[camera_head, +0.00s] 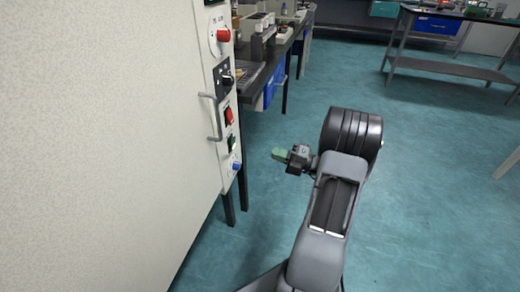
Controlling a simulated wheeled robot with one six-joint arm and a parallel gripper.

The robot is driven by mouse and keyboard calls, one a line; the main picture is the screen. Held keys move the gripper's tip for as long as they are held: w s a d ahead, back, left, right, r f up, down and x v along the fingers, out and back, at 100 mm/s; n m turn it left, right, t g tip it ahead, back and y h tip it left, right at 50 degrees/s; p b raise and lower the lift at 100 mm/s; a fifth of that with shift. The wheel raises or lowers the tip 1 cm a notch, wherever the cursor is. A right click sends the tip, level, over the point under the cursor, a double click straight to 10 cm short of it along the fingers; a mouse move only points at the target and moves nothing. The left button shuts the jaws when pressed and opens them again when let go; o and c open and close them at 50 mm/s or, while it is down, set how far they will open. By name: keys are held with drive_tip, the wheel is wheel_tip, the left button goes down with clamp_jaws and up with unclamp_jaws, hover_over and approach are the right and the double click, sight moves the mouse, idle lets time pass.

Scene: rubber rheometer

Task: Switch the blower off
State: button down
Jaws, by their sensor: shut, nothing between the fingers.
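A narrow control panel (211,62) runs down the edge of a large pale cabinet. From top to bottom it carries a red knob (223,35), a black knob (227,79), a red switch (229,116), a dark green switch (232,143) and a small blue knob (236,166). The labels are too small to read, so I cannot tell which one is the blower's. My gripper (279,154) is to the right of the panel's lower part, its green-tipped fingers pointing left towards it. It is shut and empty, and looks apart from the panel.
A grey bar handle (211,117) sticks out beside the red switch. The pale cabinet (95,130) fills the left. A workbench (266,75) with equipment stands behind the panel, and another table (450,70) at the back right. The teal floor (440,190) is clear on the right.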

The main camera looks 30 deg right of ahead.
sight(234, 141)
drive_tip(key=b+x, duration=0.4)
drive_tip(key=x, duration=0.9)
drive_tip(key=shift+a+b, duration=0.1)
drive_tip(key=shift+b, duration=0.25)
